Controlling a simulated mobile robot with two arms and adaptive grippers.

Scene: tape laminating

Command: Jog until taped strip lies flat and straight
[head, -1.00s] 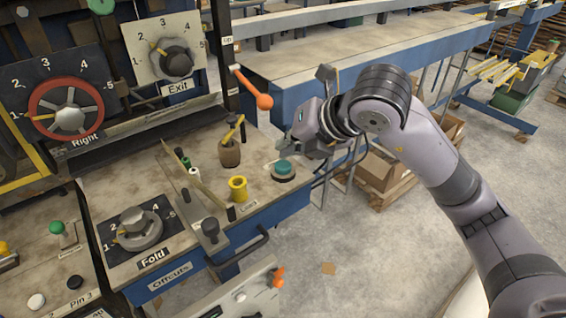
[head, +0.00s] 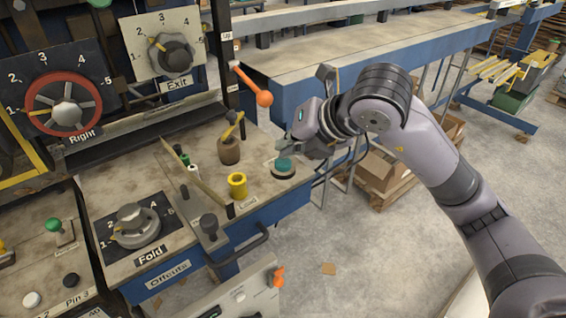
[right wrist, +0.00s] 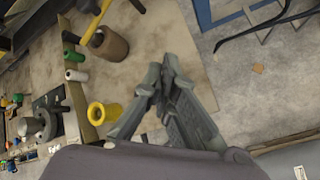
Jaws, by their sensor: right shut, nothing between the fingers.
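A round teal push button (head: 284,165) on a dark and pale base sits at the right end of the worn bench panel in the head view. My right gripper (head: 284,152) is just above and beside this button, pointing down; contact cannot be told. In the right wrist view its fingers (right wrist: 155,82) are shut and empty, and they hide the button. I cannot make out a taped strip in either view. My left gripper is not in view.
A yellow cup (head: 237,186), a brown pot (head: 229,150) with a yellow-handled tool and a slanted bar (head: 196,181) stand left of the button. An orange-knobbed lever (head: 264,98) juts out above. Dials (head: 65,115) line the left.

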